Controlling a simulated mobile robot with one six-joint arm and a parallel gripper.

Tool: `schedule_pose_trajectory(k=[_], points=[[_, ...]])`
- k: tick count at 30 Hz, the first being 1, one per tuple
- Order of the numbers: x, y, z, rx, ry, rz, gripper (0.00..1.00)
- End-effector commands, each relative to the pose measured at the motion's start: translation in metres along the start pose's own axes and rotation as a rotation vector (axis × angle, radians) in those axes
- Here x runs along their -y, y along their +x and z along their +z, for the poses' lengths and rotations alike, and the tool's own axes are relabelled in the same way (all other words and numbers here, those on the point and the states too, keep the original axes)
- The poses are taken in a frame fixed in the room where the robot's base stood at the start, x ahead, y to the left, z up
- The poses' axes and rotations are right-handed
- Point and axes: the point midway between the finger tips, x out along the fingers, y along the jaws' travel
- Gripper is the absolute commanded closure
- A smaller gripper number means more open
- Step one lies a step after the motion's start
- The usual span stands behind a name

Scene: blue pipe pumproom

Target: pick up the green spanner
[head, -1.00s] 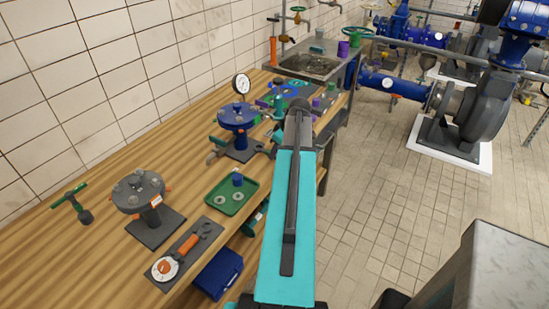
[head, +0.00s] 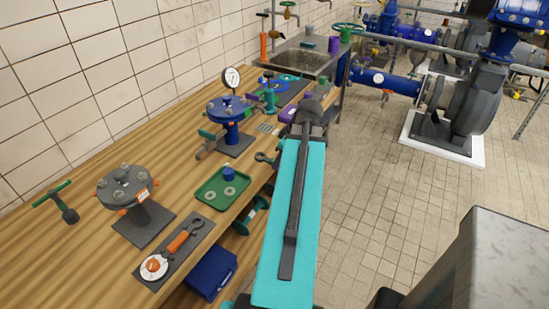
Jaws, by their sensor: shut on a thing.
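My turquoise and dark grey arm reaches forward over the front edge of the bench in the head view. Its own links hide my gripper, so I see no fingertips. A dark ring-ended piece (head: 262,157) pokes out left of the arm, by the bench edge. It looks like a spanner's end, but the rest is behind the arm. I cannot tell whether it is the green spanner or whether it is held. No whole green spanner shows.
The wooden bench (head: 105,262) carries a grey flange stand (head: 127,187), a blue flange stand with gauge (head: 231,112), a green tray (head: 208,205) and a dark mat (head: 150,272) with an orange-handled tool (head: 186,236). A sink (head: 305,60) stands beyond.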

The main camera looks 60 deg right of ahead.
Motion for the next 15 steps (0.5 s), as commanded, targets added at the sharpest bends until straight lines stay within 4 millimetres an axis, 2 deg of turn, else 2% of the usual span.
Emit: schedule_pose_trajectory(k=[3, 15], points=[[0.009, -0.003, 0.011, -0.002, 0.000, 0.003, 1.00], [0.017, -0.008, 0.021, -0.002, 0.000, 0.002, 1.00]])
